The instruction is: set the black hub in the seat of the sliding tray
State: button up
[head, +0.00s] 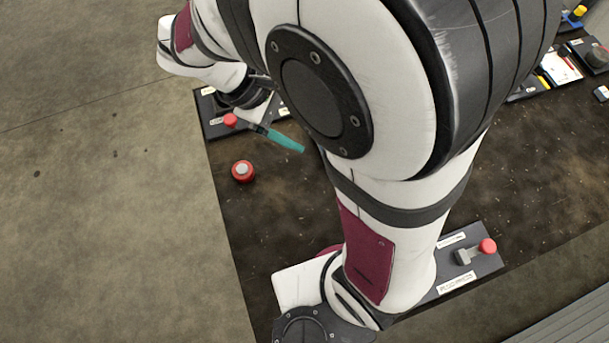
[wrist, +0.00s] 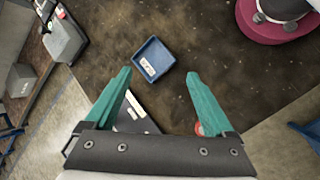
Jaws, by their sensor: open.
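My gripper (wrist: 158,74) shows in the wrist view with its two teal fingers wide apart and nothing between them. In the head view one teal finger of my gripper (head: 285,140) shows at the left part of the dark table, beside a dark panel with a red knob. I cannot make out the black hub for sure; a dark rounded thing (head: 597,57) at the far right of the head view is too small to tell. The sliding tray and its seat cannot be identified with certainty; my arm hides much of the table.
A blue bin (wrist: 153,62) with a white label lies beyond the fingertips. A dark panel (wrist: 136,120) shows between the fingers. A lever panel with a red ball (head: 487,246) sits at lower right. A grey box (wrist: 65,41) is at upper left.

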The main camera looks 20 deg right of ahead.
jog(key=s+a+r+m+y, duration=0.1)
jog(key=s+a+m+y, duration=0.1)
jog(key=s+m+y, duration=0.2)
jog(key=s+a+r+m+y, duration=0.1)
jog(key=s+m+y, duration=0.3)
jog(key=s+m, duration=0.5)
jog(key=shift+s+a+t, duration=0.4)
jog(key=shift+s, duration=0.05)
